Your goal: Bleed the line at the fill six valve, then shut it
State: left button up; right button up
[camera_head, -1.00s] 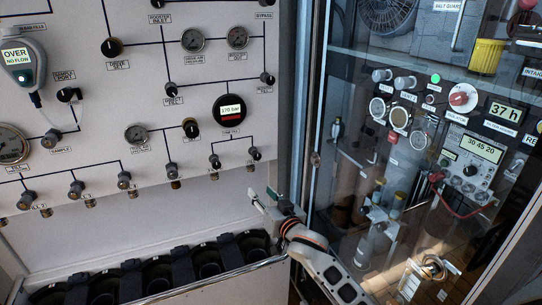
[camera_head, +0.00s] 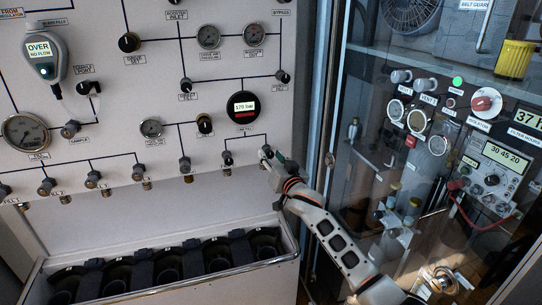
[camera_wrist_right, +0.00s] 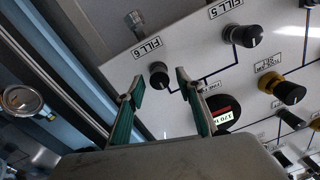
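The fill six valve is a small dark knob (camera_wrist_right: 158,77) beside the "FILL 6" label (camera_wrist_right: 147,47) on the white panel in the right wrist view. In that view my right gripper (camera_wrist_right: 160,86) is open, with one greenish finger on each side of the knob and visible gaps; nothing is held. In the head view my right gripper (camera_head: 274,158) is at the panel's lower right and mostly hides the fill six valve. The fill five knob (camera_wrist_right: 242,35) is beside it. My left gripper is not in view.
A digital gauge (camera_head: 243,105) above the two valves reads about 170 bar. More fill valves (camera_head: 139,171) run leftwards along the panel. A trough with dark cylinder holders (camera_head: 165,284) stands below. A glass-fronted cabinet (camera_head: 345,150) is close at the right.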

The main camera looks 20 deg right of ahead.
jog(key=shift+w, duration=0.35)
jog(key=shift+c, duration=0.3)
grip_shut()
